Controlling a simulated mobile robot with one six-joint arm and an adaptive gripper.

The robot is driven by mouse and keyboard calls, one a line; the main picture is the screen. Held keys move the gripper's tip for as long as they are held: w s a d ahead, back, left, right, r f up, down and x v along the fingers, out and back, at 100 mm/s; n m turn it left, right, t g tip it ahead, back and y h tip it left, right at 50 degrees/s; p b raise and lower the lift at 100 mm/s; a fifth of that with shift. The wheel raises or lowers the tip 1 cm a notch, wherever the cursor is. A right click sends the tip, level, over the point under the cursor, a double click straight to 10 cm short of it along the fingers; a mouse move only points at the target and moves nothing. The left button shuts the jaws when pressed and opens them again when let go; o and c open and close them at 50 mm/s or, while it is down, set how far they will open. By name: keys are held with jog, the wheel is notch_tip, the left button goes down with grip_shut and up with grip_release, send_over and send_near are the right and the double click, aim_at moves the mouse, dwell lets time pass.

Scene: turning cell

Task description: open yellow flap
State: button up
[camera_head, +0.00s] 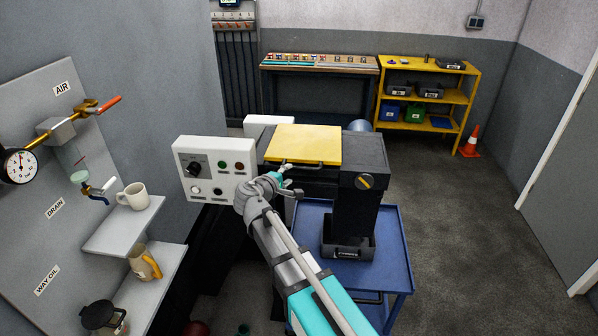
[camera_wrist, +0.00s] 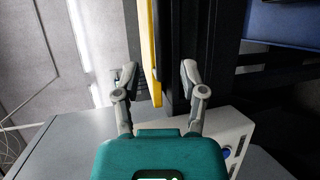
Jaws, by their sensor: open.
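The yellow flap (camera_head: 303,144) lies flat on top of a dark machine housing, with a dark bar handle (camera_head: 299,165) along its near edge. My gripper (camera_head: 287,184) is just in front of and below that handle. In the wrist view the flap shows as a narrow yellow strip (camera_wrist: 152,55), edge-on, reaching down between my two fingers. My gripper (camera_wrist: 157,82) is open there, with a finger apart on either side. I cannot tell whether a finger touches the flap or the handle.
A white control box (camera_head: 215,166) with knobs and buttons stands close left of my gripper. Shelves with a mug (camera_head: 133,196) are at left. Open floor lies at right.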

aim_at(298, 169)
jog(key=shift+b+x, duration=0.7)
jog(key=shift+x, duration=2.7)
grip_shut()
jog(key=shift+d, duration=0.15)
